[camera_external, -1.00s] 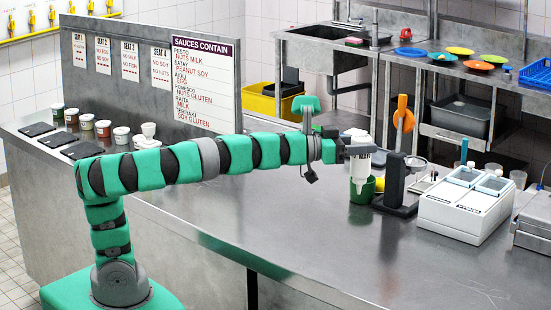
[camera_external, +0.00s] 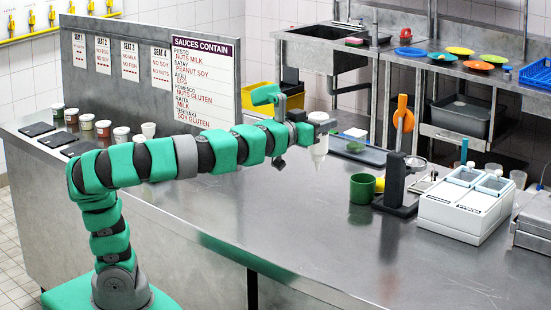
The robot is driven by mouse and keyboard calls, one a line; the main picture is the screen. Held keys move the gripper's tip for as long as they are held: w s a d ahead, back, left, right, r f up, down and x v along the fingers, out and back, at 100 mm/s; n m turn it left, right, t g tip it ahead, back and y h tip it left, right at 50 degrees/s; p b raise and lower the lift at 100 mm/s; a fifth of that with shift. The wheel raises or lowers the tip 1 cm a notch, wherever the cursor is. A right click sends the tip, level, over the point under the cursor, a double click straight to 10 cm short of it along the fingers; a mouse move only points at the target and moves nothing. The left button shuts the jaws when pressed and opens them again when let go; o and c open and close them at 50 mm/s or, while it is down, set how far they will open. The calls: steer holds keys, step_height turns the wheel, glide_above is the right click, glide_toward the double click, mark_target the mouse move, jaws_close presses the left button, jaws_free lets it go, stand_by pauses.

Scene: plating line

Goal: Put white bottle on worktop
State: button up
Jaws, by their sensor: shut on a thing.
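The white bottle (camera_external: 319,148) is in my gripper (camera_external: 318,122), nozzle end down. My gripper is shut on the bottle's upper part and holds it in front of the sauce board. The bottle appears to be above the steel worktop (camera_external: 290,215); the exact gap under its tip is hard to tell. The worktop is broad and mostly bare below and in front of it.
A green mug (camera_external: 362,188) stands right of the bottle, beside a dark stand with an orange lever (camera_external: 401,115). A grey tray (camera_external: 361,152) lies behind. A white appliance (camera_external: 464,205) is at right. Several small sauce pots (camera_external: 103,129) stand at left.

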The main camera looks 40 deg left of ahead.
steer(key=s+a+r+n+g+y+b, duration=0.15)
steer(key=s+a+n+g+y, duration=0.25)
steer(key=s+a+n+y, duration=0.5)
steer(key=s+a+r+n+g+y+b, duration=0.15)
steer(key=s+a+n+g+y, duration=0.3)
steer(key=s+a+y, duration=0.85)
step_height(320, 180, down, 19)
steer(key=w+a+m+h, duration=0.1)
steer(key=w+a+h, duration=0.1)
steer(key=h, duration=0.3)
steer(key=shift+a+h, duration=0.25)
steer(key=shift+h, duration=0.05)
steer(key=shift+r, duration=0.1)
steer(key=w+d+f+b, duration=0.1)
steer(key=w+d+f, duration=0.1)
steer(key=w, duration=0.5)
steer(key=w+d+f, duration=0.3)
steer(key=w, duration=0.5)
steer(key=shift+d+b, duration=0.2)
steer(key=shift+b, duration=0.15)
steer(key=shift+w+f, duration=0.1)
steer(key=shift+f, duration=0.05)
